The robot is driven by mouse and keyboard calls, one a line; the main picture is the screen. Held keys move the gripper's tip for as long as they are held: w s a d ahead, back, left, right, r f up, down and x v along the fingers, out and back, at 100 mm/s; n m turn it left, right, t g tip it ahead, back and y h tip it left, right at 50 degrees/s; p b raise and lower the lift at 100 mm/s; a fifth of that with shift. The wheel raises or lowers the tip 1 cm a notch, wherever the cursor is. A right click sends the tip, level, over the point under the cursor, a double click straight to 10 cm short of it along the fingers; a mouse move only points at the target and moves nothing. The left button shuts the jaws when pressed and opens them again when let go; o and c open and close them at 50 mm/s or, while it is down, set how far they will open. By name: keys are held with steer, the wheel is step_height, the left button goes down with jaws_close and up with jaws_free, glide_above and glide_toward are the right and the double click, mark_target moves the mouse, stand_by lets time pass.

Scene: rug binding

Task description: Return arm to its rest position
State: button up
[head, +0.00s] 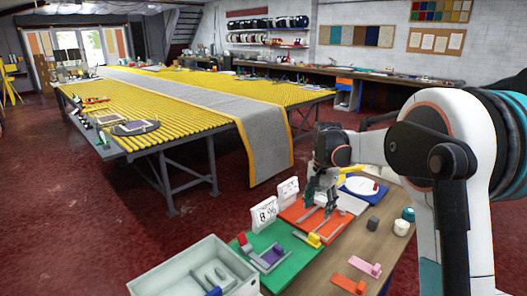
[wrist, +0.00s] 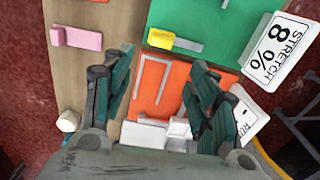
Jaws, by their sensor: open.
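My gripper (head: 322,200) hangs at the end of my arm above the orange mat (head: 297,216) on the small wooden bench. In the wrist view its two dark green fingers stand wide apart, with nothing between the fingertips (wrist: 163,62). The orange mat (wrist: 146,104) shows below them, with a thin grey U-shaped piece (wrist: 142,75) on it. A yellow block (head: 314,240) with a grey strip lies near the border of the orange and green mats; it also shows in the wrist view (wrist: 172,40).
A green mat (head: 266,264) bears a purple block (head: 271,257). A grey bin (head: 150,284) stands at the front left. Upright cards, one reading 8% (head: 265,214), line the bench's far edge. Pink (head: 365,266) and orange (head: 349,284) pieces lie at right. A long yellow-slatted table (head: 180,120) stands beyond.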

steer(key=s+a+r+n+t, duration=0.1)
steer(key=s+r+n+t, duration=0.1)
steer(key=s+r, duration=0.5)
steer(key=s+a+r+n+t, duration=0.1)
steer(key=s+a+r+n, duration=0.2)
steer(key=s, duration=0.7)
steer(key=s+f+n+t, duration=0.1)
steer(key=s+n+t, duration=0.1)
steer(key=s, duration=0.7)
steer(key=s+f+n+t, duration=0.2)
steer(key=s, duration=0.6)
steer(key=shift+s+a+f+n, duration=0.25)
steer(key=shift+s+n, duration=0.05)
steer(key=shift+s, duration=0.1)
